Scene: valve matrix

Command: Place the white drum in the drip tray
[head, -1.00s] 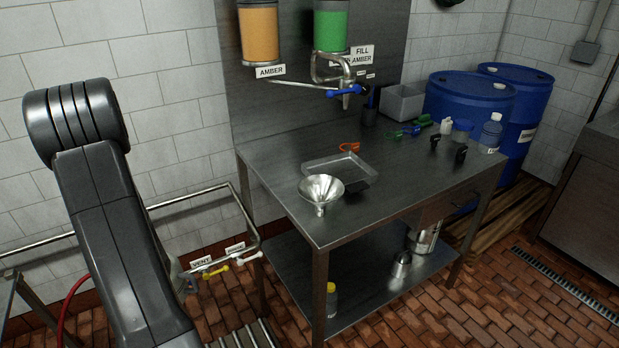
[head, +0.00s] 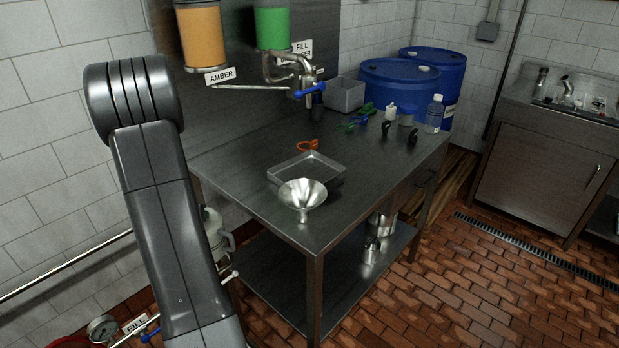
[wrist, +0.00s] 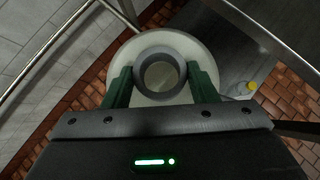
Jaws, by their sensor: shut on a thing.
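The white drum (head: 217,228) shows partly behind my arm in the head view, beside the left end of the steel table and below its top. In the wrist view the round white drum (wrist: 203,52) lies beneath my gripper (wrist: 161,86), with a grey ring at its centre. The green fingers are on both sides of that ring, shut on it. The drip tray (head: 333,181), shallow and metal, sits on the table near its front left part. It looks empty. My gripper itself is hidden in the head view.
A metal funnel (head: 302,193) stands in front of the tray, overlapping its near edge in view. Taps hang above the table's back. Bottles and dark fittings stand at the right. The table's (head: 352,208) front middle is clear.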

